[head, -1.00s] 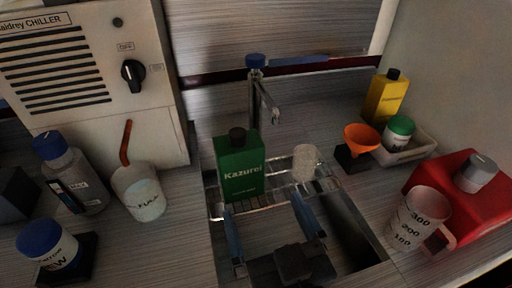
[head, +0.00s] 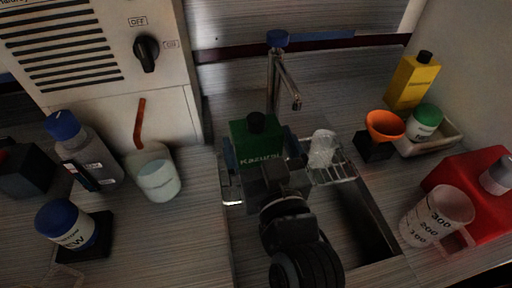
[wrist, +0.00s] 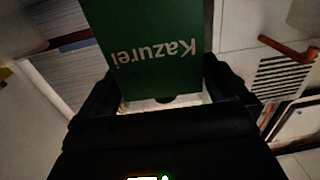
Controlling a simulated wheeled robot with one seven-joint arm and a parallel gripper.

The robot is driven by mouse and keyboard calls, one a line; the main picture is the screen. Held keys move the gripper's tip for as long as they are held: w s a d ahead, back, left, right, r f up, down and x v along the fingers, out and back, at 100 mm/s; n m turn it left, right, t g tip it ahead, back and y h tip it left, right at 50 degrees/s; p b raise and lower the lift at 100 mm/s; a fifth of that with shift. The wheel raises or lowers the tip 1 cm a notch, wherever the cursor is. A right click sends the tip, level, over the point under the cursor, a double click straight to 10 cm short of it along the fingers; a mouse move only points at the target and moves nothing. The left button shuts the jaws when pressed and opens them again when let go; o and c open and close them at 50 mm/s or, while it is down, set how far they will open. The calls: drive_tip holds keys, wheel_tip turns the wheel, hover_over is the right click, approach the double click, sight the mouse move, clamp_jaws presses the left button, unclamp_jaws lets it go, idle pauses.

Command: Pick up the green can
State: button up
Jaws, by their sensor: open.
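The green can (head: 254,136) has a black cap and the label "Kazurei". It stands upright on the wire rack over the sink in the head view, its lower part hidden by my gripper (head: 257,155). My gripper is open, with one finger at each side of the can. In the wrist view the can (wrist: 150,45) fills the space in front of the palm and shows upside down. I cannot tell whether the fingers touch it.
A clear cup (head: 322,149) stands on the rack (head: 342,172) just right of the can. The faucet (head: 283,80) rises behind. A beaker (head: 436,216), a red canister (head: 475,195) and an orange funnel (head: 384,125) are at right.

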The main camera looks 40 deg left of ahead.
drive_tip(key=x, duration=0.4)
drive_tip(key=shift+w+a+p, duration=0.15)
drive_tip(key=shift+p, duration=0.15)
drive_tip(key=c, duration=1.2)
drive_tip(key=shift+r, duration=0.2)
drive_tip(key=shift+c, duration=0.6)
